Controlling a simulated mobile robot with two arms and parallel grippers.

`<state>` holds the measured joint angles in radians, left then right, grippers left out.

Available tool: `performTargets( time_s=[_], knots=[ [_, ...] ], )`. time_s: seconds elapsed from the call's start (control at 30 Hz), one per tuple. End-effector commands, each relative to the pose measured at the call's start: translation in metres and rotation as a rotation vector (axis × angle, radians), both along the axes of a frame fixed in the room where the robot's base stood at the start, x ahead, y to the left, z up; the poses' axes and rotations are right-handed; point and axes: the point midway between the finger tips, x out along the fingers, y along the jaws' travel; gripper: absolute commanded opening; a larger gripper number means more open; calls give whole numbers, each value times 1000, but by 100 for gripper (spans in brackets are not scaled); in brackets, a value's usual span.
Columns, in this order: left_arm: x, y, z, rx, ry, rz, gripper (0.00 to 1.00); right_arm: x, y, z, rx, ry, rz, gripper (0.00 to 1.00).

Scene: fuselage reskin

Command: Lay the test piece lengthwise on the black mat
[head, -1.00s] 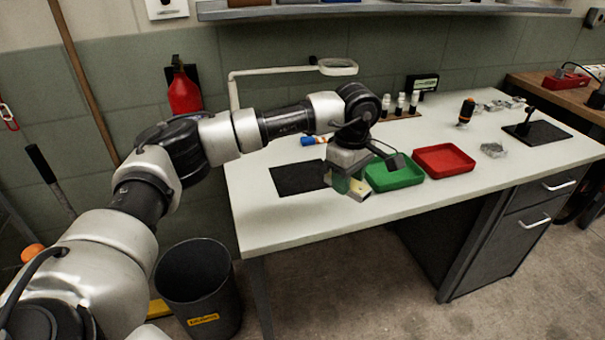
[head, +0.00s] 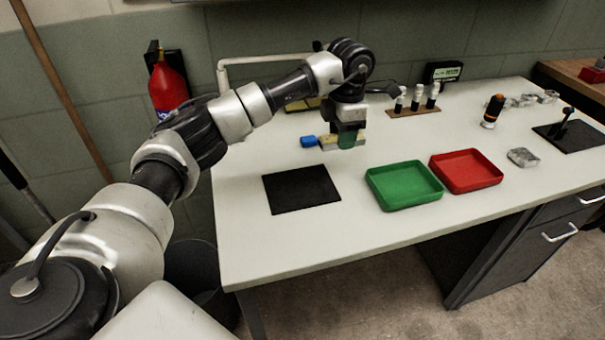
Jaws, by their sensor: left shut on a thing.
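My left gripper (head: 347,141), with green fingers, points down over the back of the white table. It is shut on a small pale, yellowish bar, which I take for the test piece (head: 328,139). The bar sticks out on both sides of the fingers; its middle is hidden by them. Whether it touches the table is hard to tell. The black mat (head: 301,190) lies flat and empty on the table, in front and to the left of the gripper. My right gripper is not in view.
A blue object (head: 308,141) lies close left of the bar. A green tray (head: 403,202) and a red tray (head: 466,188) stand right of the mat. A rack with small bottles (head: 414,110) is behind. Bare table (head: 310,235) lies in front of the mat.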

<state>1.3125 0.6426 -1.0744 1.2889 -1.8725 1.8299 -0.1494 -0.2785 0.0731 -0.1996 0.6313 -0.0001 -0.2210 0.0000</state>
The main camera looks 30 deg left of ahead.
Motion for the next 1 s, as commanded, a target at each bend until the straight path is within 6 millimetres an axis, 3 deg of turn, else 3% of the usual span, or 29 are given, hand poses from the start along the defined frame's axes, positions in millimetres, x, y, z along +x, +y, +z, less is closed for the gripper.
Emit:
performTargets(
  time_s=[0.2,0.4,0.63,0.87,1.0],
  knots=[
    [-42,33,-31,3,3,1,13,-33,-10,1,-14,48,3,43],
    [-69,53,-51,1,2,0,13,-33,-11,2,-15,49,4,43],
    [-76,58,-62,0,1,-2,13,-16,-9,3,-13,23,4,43],
    [-77,58,-94,1,3,-3,13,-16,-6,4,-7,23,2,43],
    [-76,58,-97,-1,-1,-3,13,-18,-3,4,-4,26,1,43]
  ],
)
